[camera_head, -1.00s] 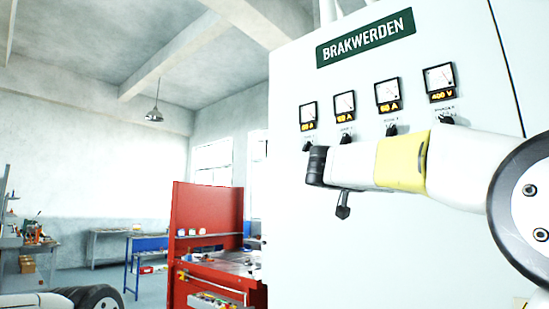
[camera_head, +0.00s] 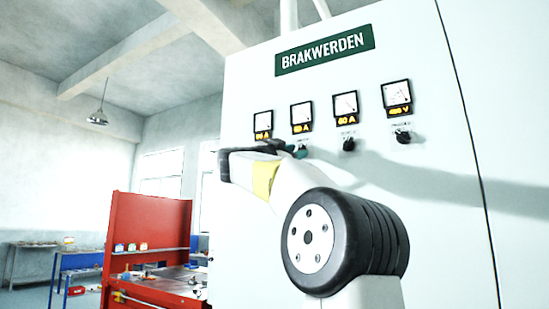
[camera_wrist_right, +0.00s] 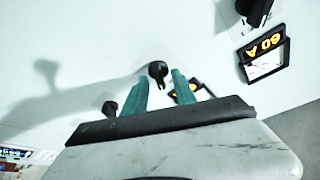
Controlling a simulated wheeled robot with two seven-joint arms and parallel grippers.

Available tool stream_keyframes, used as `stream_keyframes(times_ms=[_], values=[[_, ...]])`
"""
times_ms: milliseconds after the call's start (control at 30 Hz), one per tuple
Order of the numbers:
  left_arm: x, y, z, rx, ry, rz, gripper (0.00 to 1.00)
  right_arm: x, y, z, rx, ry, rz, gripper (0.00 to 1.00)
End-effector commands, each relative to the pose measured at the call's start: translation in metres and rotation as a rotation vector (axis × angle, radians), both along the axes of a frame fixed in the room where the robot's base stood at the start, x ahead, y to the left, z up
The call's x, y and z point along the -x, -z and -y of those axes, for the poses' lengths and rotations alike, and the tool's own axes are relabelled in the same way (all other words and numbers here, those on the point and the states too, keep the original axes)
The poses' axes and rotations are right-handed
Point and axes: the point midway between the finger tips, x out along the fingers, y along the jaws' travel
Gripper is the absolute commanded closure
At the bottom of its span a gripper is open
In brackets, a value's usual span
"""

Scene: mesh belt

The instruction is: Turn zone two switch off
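Several dark switch knobs sit in a row under the meters on the pale cabinet (camera_head: 440,215). The second from the left, apparently zone two (camera_wrist_right: 157,70), shows in the right wrist view between my right gripper's fingertips. My right gripper (camera_wrist_right: 160,77) is open, with one teal finger on each side of that knob; I cannot tell whether they touch it. In the head view my right gripper (camera_head: 288,150) is at the left knobs and largely hides them. The second meter (camera_head: 301,117) is lit above. The knob's pointer direction is unclear. My left gripper is out of view.
Neighbouring knobs (camera_head: 348,144) and (camera_head: 403,136) stand to the right. In the wrist view, other knobs (camera_wrist_right: 255,8) and (camera_wrist_right: 110,107) flank the central one. A red workbench (camera_head: 150,225) stands left of the cabinet.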

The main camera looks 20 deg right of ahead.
Motion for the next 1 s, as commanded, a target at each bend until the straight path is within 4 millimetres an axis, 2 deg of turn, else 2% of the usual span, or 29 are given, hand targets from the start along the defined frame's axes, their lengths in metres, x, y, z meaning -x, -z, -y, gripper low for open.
stream_keyframes(times_ms=[267,433,1000], values=[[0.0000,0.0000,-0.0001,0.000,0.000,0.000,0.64,-0.0006,-0.0009,0.0019,0.000,0.000,0.000,0.67],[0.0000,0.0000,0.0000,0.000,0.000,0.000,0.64,-0.0006,-0.0009,0.0019,0.000,0.000,0.000,1.00],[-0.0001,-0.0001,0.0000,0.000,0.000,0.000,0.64,0.0009,-0.0007,0.0029,0.062,0.001,-0.072,1.00]])
